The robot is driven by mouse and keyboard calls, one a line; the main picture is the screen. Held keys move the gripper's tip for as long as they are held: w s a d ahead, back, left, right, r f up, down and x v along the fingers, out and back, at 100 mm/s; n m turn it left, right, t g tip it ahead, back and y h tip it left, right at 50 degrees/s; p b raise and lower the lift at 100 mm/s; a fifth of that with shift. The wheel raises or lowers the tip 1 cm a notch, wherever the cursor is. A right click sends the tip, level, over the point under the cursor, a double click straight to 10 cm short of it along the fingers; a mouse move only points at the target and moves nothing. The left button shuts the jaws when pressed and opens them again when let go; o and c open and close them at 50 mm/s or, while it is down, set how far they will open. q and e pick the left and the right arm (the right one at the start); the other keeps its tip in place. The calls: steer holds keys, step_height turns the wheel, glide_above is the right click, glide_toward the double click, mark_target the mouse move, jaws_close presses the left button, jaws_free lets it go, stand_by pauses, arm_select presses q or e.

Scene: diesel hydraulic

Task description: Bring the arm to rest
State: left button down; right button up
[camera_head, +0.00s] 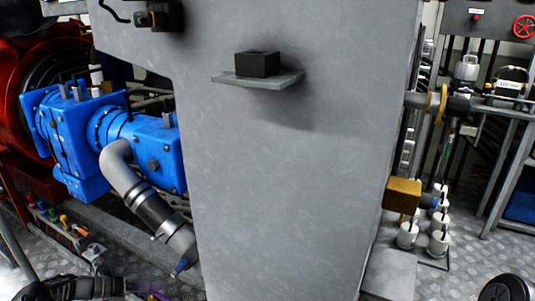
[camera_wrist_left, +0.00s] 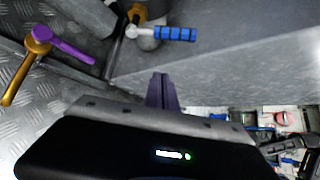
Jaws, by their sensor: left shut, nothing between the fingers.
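My left arm comes in at the bottom left of the head view. Its gripper (camera_head: 150,292) is low, near the foot of the big grey housing (camera_head: 290,170), partly cut off by the frame edge. In the left wrist view the purple fingers (camera_wrist_left: 162,92) are together with nothing between them. They are apart from the blue-handled valve (camera_wrist_left: 175,33) and the purple lever (camera_wrist_left: 62,45) beyond. My right gripper does not show.
A blue machine (camera_head: 90,140) with a bent grey pipe (camera_head: 125,170) stands at the left. Several coloured levers (camera_head: 65,222) are low at the left. An orange-brown box (camera_head: 402,195) juts out at the housing's right. An orange lever (camera_wrist_left: 22,80) shows in the wrist view.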

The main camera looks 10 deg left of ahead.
arm_select(q)
steer(key=s+d+f+m+g+y, duration=0.1)
steer(key=s+f+m+y, duration=0.1)
steer(key=f+m, duration=0.35)
steer(key=s+d+f+m+g+y, duration=0.1)
steer(key=s+f+m+y, duration=0.15)
steer(key=f, duration=0.55)
steer(key=s+d+f+m+g+y, duration=0.1)
steer(key=s+d+f+m, duration=0.1)
steer(key=s+d+m, duration=0.35)
steer(key=s+d+f+m+g, duration=0.1)
steer(key=s+d+m+g, duration=0.15)
steer(key=d+m, duration=0.55)
steer(key=s+d+f+m+y, duration=0.15)
steer(key=s+d+m, duration=0.3)
steer(key=d, duration=0.45)
steer(key=s+d+r+m+g+h, duration=0.1)
steer(key=s+d+r+m, duration=0.3)
steer(key=d, duration=0.4)
steer(key=s+d+r+m+g+h, duration=0.1)
steer(key=s+d+r+m, duration=0.1)
steer(key=s+d+m, duration=0.4)
step_height(320, 180, up, 26)
steer(key=s+d+n+p, duration=0.1)
steer(key=s+p, duration=0.1)
steer(key=p, duration=2.4)
steer(key=shift+d+r, duration=0.2)
steer(key=shift+d, duration=0.2)
